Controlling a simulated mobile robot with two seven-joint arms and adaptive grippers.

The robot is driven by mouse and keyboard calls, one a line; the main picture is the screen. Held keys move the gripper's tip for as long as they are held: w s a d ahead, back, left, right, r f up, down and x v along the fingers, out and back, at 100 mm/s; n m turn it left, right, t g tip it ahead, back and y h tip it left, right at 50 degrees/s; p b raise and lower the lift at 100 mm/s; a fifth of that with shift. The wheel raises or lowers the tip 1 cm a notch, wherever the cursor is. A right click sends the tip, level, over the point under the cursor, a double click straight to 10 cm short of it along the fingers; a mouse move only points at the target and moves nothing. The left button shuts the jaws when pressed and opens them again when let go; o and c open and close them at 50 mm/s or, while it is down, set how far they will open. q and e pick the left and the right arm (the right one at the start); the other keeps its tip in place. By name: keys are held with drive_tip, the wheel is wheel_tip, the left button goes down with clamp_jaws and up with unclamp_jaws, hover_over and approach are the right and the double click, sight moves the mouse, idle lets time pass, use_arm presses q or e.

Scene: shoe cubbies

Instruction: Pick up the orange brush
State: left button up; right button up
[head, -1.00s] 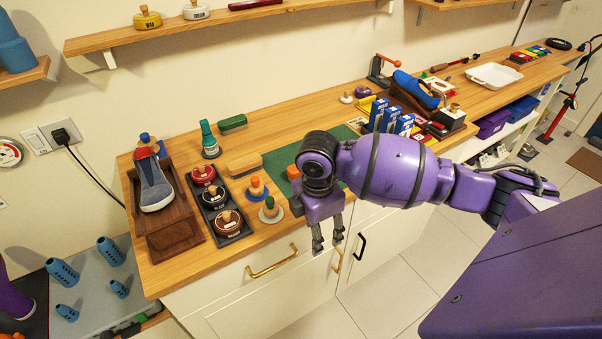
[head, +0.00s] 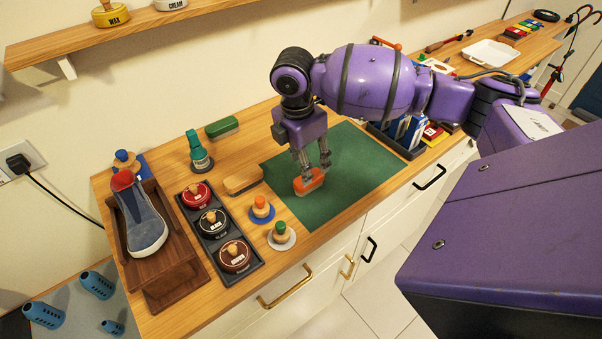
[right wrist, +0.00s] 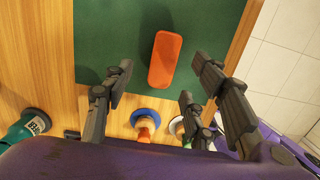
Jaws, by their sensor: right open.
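The orange brush (head: 309,183) lies on the green mat (head: 350,158) on the wooden counter. In the right wrist view the brush (right wrist: 165,60) shows its orange top, lying lengthwise ahead of my fingers. My right gripper (head: 316,172) points down above the brush, with its fingertips close to it in the head view. In the right wrist view the right gripper (right wrist: 163,65) is open, with fingers spread to either side of the brush. I cannot tell whether any finger touches it. My left gripper is not in view.
A tan brush (head: 243,179) lies at the mat's left edge. Two round-based daubers (head: 262,210) (head: 281,237) stand in front of it. The mat's right part is clear.

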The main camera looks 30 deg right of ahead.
drive_tip(key=shift+s+d+f, duration=0.1)
drive_tip(key=shift+s+f, duration=0.45)
drive_tip(key=shift+f, duration=0.55)
drive_tip(key=f, duration=0.3)
drive_tip(key=shift+w+d+f, duration=0.3)
drive_tip(key=shift+w+f, duration=0.05)
drive_tip(key=shift+f, duration=0.3)
drive_tip(key=c, duration=1.3)
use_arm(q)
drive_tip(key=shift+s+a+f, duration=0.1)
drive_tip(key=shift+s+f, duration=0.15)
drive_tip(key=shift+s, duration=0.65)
